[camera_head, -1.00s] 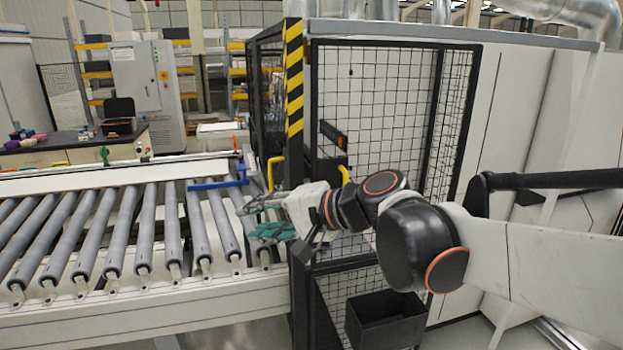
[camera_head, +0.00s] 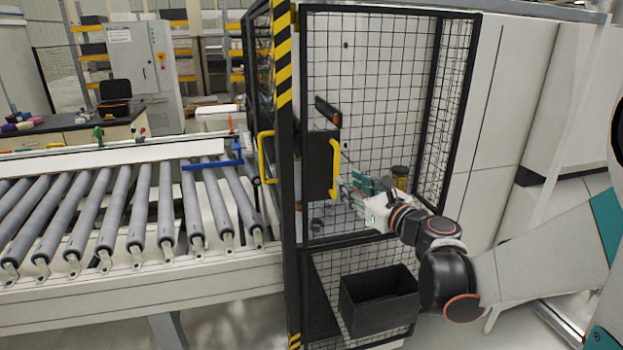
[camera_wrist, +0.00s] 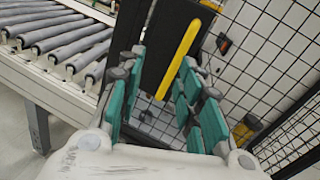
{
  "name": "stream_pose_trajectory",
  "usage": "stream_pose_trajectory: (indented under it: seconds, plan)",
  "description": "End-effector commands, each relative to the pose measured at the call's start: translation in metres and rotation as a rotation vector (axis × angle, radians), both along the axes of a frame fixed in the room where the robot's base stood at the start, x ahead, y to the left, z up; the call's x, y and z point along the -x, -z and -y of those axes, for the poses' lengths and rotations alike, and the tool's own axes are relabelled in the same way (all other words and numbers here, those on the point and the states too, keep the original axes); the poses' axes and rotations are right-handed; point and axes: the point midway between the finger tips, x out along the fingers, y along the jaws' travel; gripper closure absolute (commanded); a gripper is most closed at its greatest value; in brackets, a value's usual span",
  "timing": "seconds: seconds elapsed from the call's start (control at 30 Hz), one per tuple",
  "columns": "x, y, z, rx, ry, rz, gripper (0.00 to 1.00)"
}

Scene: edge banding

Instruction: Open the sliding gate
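The black-framed mesh gate (camera_head: 385,80) stands in front of the enclosure at the end of the roller conveyor. A yellow upright handle (camera_head: 334,168) is on a black plate (camera_head: 318,165) at its left side. Another yellow handle (camera_head: 264,158) is on the left of the striped post. My gripper (camera_head: 362,188) is just right of the right-hand handle, with teal finger pads. In the wrist view my gripper (camera_wrist: 162,78) is open and empty. The yellow handle (camera_wrist: 180,58) lies ahead, between the fingers in the picture; I see no contact.
The roller conveyor (camera_head: 127,220) fills the left side. A yellow-and-black striped post (camera_head: 283,55) stands at its end. A white panelled wall (camera_head: 490,120) is at right. A dark can (camera_head: 400,178) shows near the mesh.

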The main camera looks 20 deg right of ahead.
Motion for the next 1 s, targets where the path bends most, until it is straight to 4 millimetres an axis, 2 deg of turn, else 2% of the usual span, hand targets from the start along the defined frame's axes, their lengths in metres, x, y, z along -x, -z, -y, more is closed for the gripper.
stream_pose_trajectory:
  seconds: [0.03, 0.13, 0.27, 0.37, 0.8, 1.0]
  plan:
    - [0.002, 0.012, 0.011, -0.054, 0.028, -0.010, 0.67]
    - [0.005, 0.020, 0.022, -0.131, 0.061, -0.024, 0.67]
    - [0.001, 0.022, 0.026, -0.162, 0.073, -0.028, 0.67]
    - [-0.010, 0.021, 0.023, -0.161, 0.070, -0.028, 0.67]
    - [-0.092, 0.022, 0.006, -0.157, 0.069, -0.029, 0.67]
    - [-0.118, 0.021, 0.001, -0.157, 0.070, -0.029, 0.67]
